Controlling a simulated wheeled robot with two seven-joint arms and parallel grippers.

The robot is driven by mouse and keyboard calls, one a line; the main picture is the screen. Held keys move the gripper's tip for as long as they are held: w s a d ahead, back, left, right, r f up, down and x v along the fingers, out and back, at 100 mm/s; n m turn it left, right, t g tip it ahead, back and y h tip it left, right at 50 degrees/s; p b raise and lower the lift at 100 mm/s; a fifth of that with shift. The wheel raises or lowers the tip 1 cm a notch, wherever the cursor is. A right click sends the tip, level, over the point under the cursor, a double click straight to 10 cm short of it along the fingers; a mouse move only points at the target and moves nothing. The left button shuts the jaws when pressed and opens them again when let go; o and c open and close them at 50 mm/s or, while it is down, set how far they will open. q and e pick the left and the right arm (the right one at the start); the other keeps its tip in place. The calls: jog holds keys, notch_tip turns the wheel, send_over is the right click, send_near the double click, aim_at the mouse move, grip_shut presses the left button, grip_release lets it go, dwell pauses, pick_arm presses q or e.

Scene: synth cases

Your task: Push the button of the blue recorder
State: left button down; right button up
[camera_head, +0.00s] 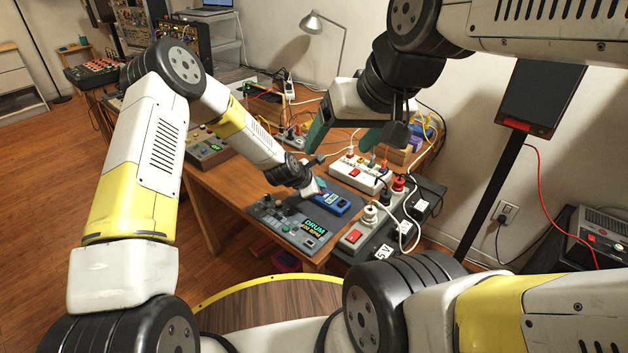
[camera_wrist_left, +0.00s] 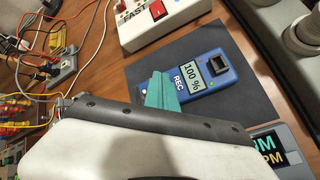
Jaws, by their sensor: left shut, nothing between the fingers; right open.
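The blue recorder (camera_head: 336,206) lies on a dark mat on the wooden table in the head view. In the left wrist view the recorder (camera_wrist_left: 206,88) shows a "100 %" display, the letters REC and a square black button (camera_wrist_left: 213,66). My right gripper (camera_head: 343,142) is open and empty, farther back above the table.
A grey drum machine (camera_head: 290,228) lies close to the recorder at the table's near edge. A box with a green display (camera_head: 206,150) sits to the left. Bare wood (camera_head: 230,183) shows between them.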

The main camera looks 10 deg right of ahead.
pick_arm(q)
jog(key=shift+f, duration=0.4)
dwell(0.4)
jog(key=shift+r, duration=0.5)
notch_tip(320, 180, up, 6)
dwell(0.6)
dwell(1.1)
